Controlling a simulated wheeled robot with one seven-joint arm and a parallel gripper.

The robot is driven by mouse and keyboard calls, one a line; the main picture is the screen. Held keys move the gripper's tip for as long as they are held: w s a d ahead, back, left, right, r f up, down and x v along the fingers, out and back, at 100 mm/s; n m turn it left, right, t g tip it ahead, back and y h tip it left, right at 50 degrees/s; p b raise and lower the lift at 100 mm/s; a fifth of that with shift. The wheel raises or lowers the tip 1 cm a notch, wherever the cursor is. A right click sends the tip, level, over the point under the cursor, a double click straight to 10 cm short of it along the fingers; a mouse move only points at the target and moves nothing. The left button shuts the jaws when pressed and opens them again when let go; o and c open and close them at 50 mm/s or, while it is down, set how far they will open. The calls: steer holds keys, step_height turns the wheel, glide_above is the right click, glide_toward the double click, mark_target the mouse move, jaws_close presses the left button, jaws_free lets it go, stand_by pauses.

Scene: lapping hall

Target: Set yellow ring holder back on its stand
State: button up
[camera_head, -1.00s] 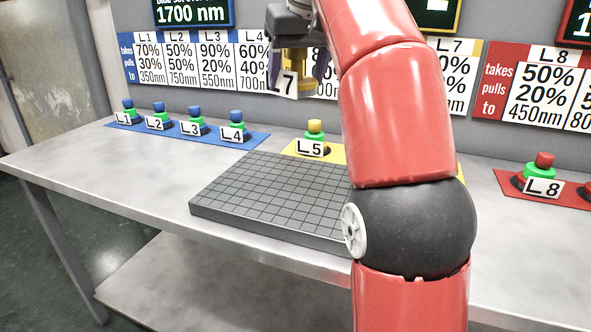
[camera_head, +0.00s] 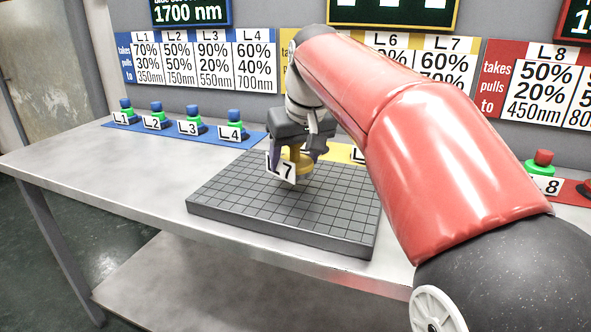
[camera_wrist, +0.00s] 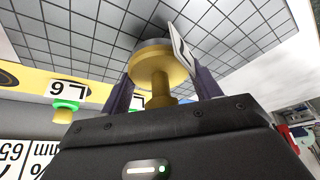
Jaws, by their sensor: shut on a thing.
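The yellow ring holder (camera_head: 298,158), with a white tag reading L7, is in my gripper (camera_head: 297,160), above the dark gridded plate (camera_head: 240,205). In the wrist view the yellow holder (camera_wrist: 160,68) sits between both purple fingers of my gripper (camera_wrist: 162,85), its wide round end toward the gridded plate (camera_wrist: 70,28). I cannot tell whether it touches the plate. The yellow mat (camera_head: 340,152) lies behind the plate, mostly hidden by my arm. In the wrist view the mat (camera_wrist: 22,84) bears a green and yellow piece labelled L6 (camera_wrist: 66,105).
Several blue-topped pieces, L1 to L4, stand on a blue mat (camera_head: 255,139) at the left. A red-topped piece, L8 (camera_head: 541,170), stands on a red mat at the right. The table's front left (camera_head: 110,185) is clear. Number boards (camera_head: 205,65) hang behind.

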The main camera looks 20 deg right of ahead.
steer(key=shift+f, duration=1.2)
steer(key=shift+f, duration=0.1)
steer(key=o, duration=0.8)
steer(key=shift+f, duration=0.15)
steer(key=shift+c, duration=0.2)
steer(key=o, duration=0.4)
steer(key=shift+o, duration=0.2)
